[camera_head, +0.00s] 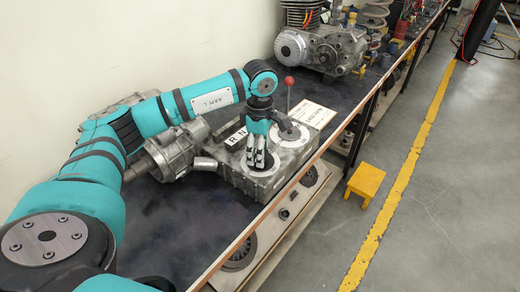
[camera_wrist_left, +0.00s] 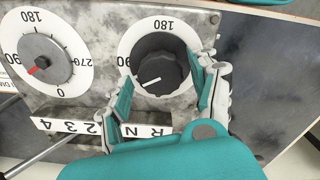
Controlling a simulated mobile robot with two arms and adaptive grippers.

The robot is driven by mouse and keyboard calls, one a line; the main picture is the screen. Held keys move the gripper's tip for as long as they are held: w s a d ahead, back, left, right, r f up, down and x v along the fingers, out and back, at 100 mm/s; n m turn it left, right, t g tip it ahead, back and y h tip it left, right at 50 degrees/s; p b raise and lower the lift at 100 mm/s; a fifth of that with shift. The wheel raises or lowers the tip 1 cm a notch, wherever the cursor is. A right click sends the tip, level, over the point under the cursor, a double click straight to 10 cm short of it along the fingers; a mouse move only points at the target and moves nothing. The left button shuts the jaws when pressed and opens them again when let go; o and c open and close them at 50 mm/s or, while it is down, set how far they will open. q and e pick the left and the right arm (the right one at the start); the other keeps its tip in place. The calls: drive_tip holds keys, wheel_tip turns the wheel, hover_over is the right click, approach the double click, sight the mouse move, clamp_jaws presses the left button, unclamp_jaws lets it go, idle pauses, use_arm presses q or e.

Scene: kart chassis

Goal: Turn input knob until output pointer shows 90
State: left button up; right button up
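In the left wrist view a black knob (camera_wrist_left: 160,68) with a white pointer line sits on a white dial marked in degrees. Its line points to the lower left. Beside it is a second dial (camera_wrist_left: 79,46) with a grey knob (camera_wrist_left: 46,57). The grey knob's red mark points left and slightly down, between 90 and 0. No input or output label is readable. My left gripper (camera_wrist_left: 162,75) has one finger on each side of the black knob; firm contact cannot be made out. In the head view my left gripper (camera_head: 259,161) reaches down onto the grey gearbox (camera_head: 231,174).
A lever with a red ball (camera_head: 289,81) stands behind the dials. A white card (camera_head: 311,114) lies beside the gearbox. An engine (camera_head: 323,48) stands farther along the dark bench. A yellow stool (camera_head: 366,181) is on the floor by the bench edge.

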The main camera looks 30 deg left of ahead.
use_arm(q)
drive_tip(key=shift+o, duration=0.2)
wheel_tip(320, 180, up, 12)
idle(0.5)
drive_tip(key=shift+f, duration=0.15)
idle(0.4)
